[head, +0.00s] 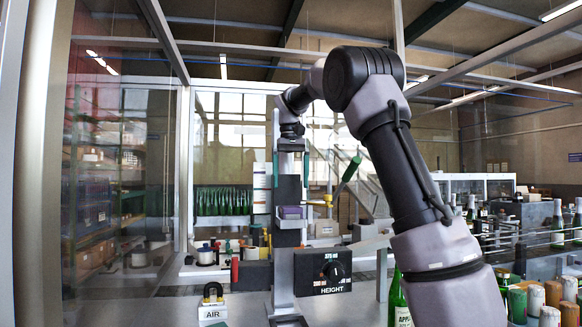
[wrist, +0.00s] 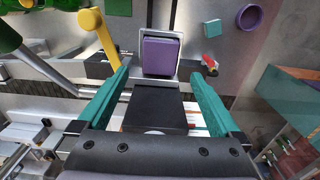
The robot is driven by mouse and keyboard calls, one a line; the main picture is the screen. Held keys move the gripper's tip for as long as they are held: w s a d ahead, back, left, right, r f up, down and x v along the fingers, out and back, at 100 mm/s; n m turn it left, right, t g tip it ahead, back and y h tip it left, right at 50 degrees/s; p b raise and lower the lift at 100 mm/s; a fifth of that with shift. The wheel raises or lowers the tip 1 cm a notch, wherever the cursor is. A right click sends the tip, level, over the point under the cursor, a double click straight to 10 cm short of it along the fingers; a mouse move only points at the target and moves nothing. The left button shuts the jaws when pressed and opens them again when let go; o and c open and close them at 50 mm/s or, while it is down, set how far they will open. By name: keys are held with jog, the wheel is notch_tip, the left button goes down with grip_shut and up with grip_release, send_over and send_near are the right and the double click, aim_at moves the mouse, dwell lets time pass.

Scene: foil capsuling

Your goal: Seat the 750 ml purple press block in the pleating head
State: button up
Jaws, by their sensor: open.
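The purple press block (head: 290,212) sits on the upright press column below my gripper. In the wrist view the purple block (wrist: 160,57) lies in a light metal frame, ahead of my fingertips and apart from them. My gripper (head: 291,168) points down with its two teal fingers spread. In the wrist view my gripper (wrist: 158,92) has a black block (wrist: 155,108) showing between its fingers, and neither finger visibly closes on it. The dark block (head: 288,190) in the head view is part of the press column. I cannot tell how deeply the purple block is seated.
A HEIGHT dial box (head: 322,272) stands at the column's lower right. A padlock on an AIR block (head: 212,303) is at the front left. A yellow arm (wrist: 100,35) shows left of the purple block. Bottles (head: 398,300) stand at right. Some bench at front left is clear.

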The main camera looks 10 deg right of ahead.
notch_tip(320, 180, up, 5)
jog(key=s+d+f+m+t+y, duration=0.1)
jog(key=s+d, duration=0.2)
jog(key=s, duration=0.4)
jog(key=s+d+f+t+y, duration=0.15)
jog(key=s+d, duration=0.25)
jog(key=s, duration=0.4)
jog(key=s+a+f+m+t, duration=0.1)
jog(key=s+f+m+t, duration=0.2)
jog(key=s+f, duration=0.8)
jog(key=s+t, duration=0.1)
jog(key=s, duration=0.3)
jog(key=shift+f+t, duration=0.35)
jog(key=shift+f, duration=0.05)
jog(key=shift+a+h, duration=0.1)
jog(key=shift+h, duration=0.15)
